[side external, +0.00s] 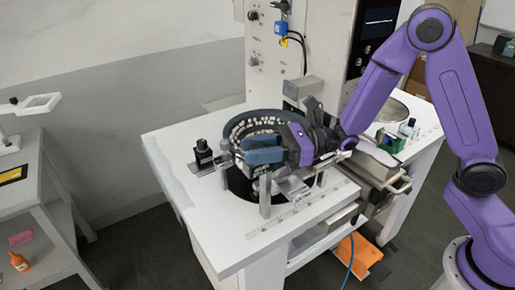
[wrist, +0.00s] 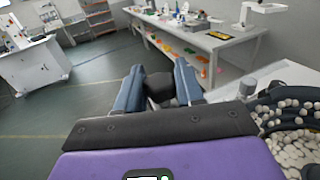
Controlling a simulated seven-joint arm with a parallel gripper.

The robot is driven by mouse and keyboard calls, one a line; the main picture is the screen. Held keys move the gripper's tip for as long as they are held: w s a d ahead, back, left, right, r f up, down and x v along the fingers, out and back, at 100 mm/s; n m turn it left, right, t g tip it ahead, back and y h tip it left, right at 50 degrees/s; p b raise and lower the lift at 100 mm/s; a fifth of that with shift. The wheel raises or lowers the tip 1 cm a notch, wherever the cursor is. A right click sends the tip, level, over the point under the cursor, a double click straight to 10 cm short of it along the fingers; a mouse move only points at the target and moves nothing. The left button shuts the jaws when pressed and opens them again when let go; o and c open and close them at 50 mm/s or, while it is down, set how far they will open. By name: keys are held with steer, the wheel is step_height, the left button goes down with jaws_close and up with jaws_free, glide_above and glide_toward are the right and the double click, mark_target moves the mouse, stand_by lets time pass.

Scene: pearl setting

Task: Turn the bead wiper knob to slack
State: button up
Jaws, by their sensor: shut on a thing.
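A dark, rounded knob (wrist: 159,88), which I take to be the bead wiper knob, sits between the two blue fingers of my gripper (wrist: 157,86) in the wrist view. The fingers are shut on its sides. Its markings and pointer cannot be seen. In the side view my gripper (side external: 243,151) lies nearly level, pointing left across the front of the dark bead bowl (side external: 236,122). The fingers hide the knob there. The bowl (wrist: 264,97) with white beads also shows at the right of the wrist view, close beside my gripper.
A black block (side external: 203,153) stands on the white table (side external: 215,235) just left of my fingertips. Metal posts (side external: 265,195) stand under the gripper. A grey machine column (side external: 280,50) rises behind the bowl. A round metal pan (side external: 405,108) is at the right.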

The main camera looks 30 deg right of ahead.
mark_target(262, 146)
steer(key=shift+g, duration=0.3)
steer(key=n+g+y, duration=0.1)
steer(key=n+g, duration=0.2)
steer(key=g, duration=0.1)
steer(key=shift+g, duration=0.3)
steer(key=shift+n+g, duration=2.1)
steer(key=shift+g, duration=0.8)
steer(key=shift+g+h, duration=0.3)
steer(key=o, duration=0.9)
steer(key=shift+o, duration=0.2)
steer(key=shift+v, duration=3.75)
